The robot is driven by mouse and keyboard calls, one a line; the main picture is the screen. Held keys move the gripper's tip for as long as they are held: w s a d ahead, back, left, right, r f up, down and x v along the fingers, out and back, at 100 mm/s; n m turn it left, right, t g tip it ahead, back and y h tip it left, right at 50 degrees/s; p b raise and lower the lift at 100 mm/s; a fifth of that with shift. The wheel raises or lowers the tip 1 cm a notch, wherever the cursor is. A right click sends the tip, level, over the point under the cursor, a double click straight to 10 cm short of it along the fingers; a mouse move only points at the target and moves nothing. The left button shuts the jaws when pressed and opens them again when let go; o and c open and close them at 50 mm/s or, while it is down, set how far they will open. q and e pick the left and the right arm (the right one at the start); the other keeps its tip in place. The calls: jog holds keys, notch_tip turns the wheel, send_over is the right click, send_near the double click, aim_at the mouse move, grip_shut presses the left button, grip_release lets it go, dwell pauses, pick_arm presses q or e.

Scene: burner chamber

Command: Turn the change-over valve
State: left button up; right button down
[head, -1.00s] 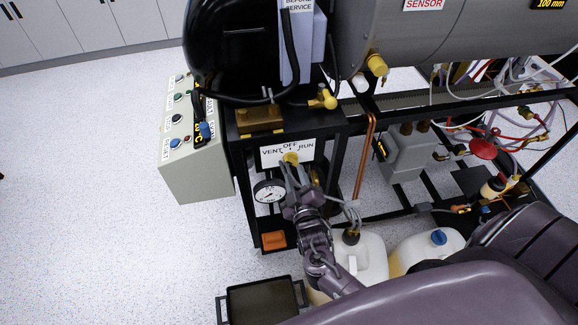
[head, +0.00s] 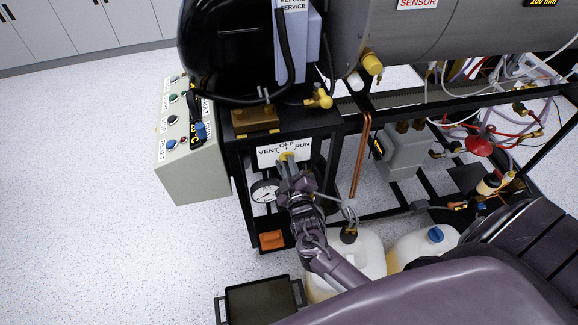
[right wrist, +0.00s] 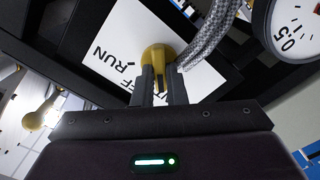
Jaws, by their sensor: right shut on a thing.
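The change-over valve has a yellow handle (head: 287,157) in front of a white plate (head: 270,155) marked VENT, OFF and RUN. In the right wrist view the yellow handle (right wrist: 158,57) sits between my right gripper's fingers, with the plate (right wrist: 120,45) behind it. My right gripper (head: 288,170) is shut on the handle. The fingers and wrist hide part of the handle, so its exact pointing is hard to tell. My left gripper is not in view.
A round gauge (head: 264,191) is just left of my right wrist. A braided hose (right wrist: 208,38) runs close beside the fingers. The control box (head: 190,165) stands at left, white jugs (head: 345,262) and a black tray (head: 262,303) below. Floor at left is clear.

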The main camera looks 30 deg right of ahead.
jog(key=shift+m, duration=0.3)
jog(key=shift+d+m, duration=0.15)
jog(key=shift+m, duration=4.05)
jog(key=c, duration=1.5)
grip_release()
jog(key=shift+o, duration=0.2)
jog(key=v, duration=0.8)
